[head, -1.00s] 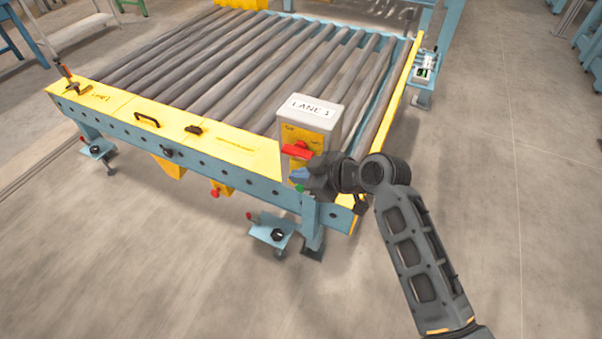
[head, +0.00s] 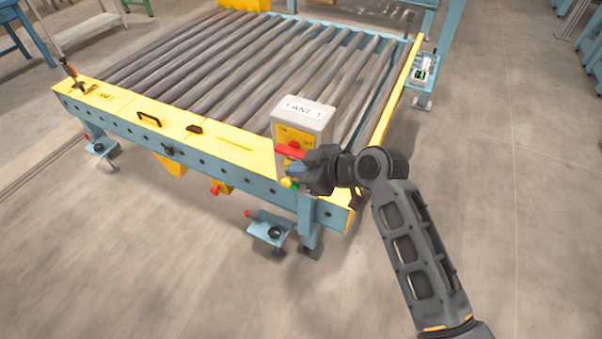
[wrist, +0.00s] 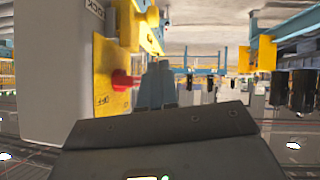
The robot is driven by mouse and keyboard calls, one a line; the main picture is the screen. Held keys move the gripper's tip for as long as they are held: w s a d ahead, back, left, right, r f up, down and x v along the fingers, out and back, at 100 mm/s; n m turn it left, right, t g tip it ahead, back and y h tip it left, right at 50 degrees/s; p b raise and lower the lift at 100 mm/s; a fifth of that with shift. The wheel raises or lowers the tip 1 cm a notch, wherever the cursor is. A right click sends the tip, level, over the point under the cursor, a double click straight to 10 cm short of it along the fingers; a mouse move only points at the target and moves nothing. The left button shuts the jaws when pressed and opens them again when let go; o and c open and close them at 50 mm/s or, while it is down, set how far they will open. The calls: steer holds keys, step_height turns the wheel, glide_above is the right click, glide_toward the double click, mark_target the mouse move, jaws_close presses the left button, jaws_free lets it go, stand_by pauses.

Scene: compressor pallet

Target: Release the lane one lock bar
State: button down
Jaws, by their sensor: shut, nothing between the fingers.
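The grey LANE 1 control box (head: 304,113) stands on the near right corner of the roller conveyor. Its yellow front plate carries a red rotary handle (head: 291,152). In the wrist view the red handle (wrist: 124,80) sticks out from the yellow plate (wrist: 106,70), just left of my fingers. My gripper (head: 296,170) is shut and empty in front of the plate, just below the handle in the head view; I cannot tell whether it touches it. My fingers also show in the wrist view (wrist: 158,84). A lock bar cannot be clearly made out.
The conveyor's yellow near edge (head: 225,148) has a black handle (head: 148,118) and a small black knob (head: 194,128). The floor (head: 540,230) on the right is clear.

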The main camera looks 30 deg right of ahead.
steer(key=v, duration=0.8)
steer(key=shift+s+d+b, duration=0.2)
steer(key=shift+s+b, duration=0.1)
steer(key=shift+b, duration=0.05)
steer(key=shift+r, duration=0.1)
steer(key=s+a+f+m+t+h, duration=0.1)
steer(key=s+f+m+h, duration=0.15)
steer(key=s, duration=0.65)
steer(key=s+a+f+m+t+h, duration=0.1)
steer(key=s+f+m+h, duration=0.2)
steer(key=s, duration=0.6)
steer(key=s+r+m+t, duration=0.1)
steer(key=s+r, duration=0.4)
steer(key=s, duration=0.3)
steer(key=s+r+m+t, duration=0.1)
steer(key=s+r+t, duration=0.1)
steer(key=s+r, duration=0.4)
steer(key=s+a, duration=0.1)
steer(key=s, duration=0.1)
steer(key=shift+s, duration=0.3)
steer(key=shift+m+y, duration=0.25)
